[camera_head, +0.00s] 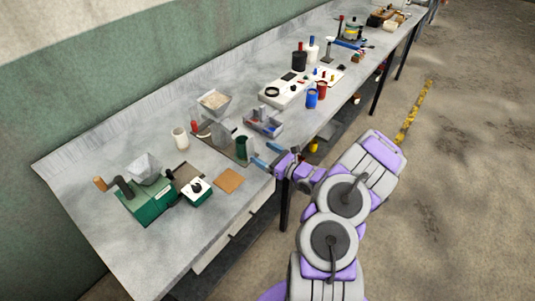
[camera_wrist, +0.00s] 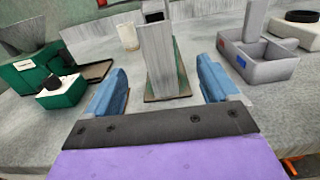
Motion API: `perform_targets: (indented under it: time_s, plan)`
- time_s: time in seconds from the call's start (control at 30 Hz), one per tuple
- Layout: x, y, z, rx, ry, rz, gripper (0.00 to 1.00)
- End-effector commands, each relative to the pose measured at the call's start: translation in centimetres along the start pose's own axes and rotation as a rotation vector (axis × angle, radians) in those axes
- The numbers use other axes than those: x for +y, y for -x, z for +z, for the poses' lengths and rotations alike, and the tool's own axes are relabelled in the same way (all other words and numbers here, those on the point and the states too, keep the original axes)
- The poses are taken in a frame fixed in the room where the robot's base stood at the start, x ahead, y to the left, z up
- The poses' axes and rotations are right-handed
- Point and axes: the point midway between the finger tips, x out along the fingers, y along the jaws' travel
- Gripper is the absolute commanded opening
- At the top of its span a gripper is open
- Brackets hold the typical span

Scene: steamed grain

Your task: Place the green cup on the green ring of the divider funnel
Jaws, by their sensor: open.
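In the head view, the green cup (camera_head: 242,148) stands upright on a dark board at the bench's front edge. A grey funnel-like piece (camera_head: 223,132), which looks like part of the divider, stands beside it; I cannot make out a green ring. My gripper (camera_head: 268,156) is open, its blue fingers just right of the cup. In the wrist view, my gripper (camera_wrist: 162,90) has its fingers spread, nothing gripped. A tall grey upright piece (camera_wrist: 160,60) stands beyond and between them, a thin green strip along its right edge. I cannot clearly identify the cup there.
A grey compartment tray (camera_head: 264,122) stands to the right of the cup. A green machine (camera_head: 146,202) and small green-and-white box (camera_head: 197,190) are at the left. The front-left bench top is clear.

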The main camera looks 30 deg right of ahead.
Motion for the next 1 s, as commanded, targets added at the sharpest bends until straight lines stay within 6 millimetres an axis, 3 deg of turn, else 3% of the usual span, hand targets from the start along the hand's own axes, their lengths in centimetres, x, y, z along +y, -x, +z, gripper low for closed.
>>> perform_targets:
  time_s: [0.2,0.37,0.47,0.67,0.8,0.87,1.0]
  plan:
    - [0.1,1.2,0.0,-0.001,0.0,0.001,0.88]
    - [1.9,0.0,1.8,-0.016,0.032,0.065,0.88]
    - [5.6,-1.9,5.2,-0.045,0.095,0.187,0.88]
    - [16.8,-3.9,12.8,-0.102,0.288,0.534,0.88]
    - [24.5,-2.8,16.4,-0.128,0.431,0.775,0.88]
    - [27.4,-1.8,17.6,-0.135,0.493,0.874,0.88]
    - [33.3,1.5,19.4,-0.141,0.652,1.098,0.88]
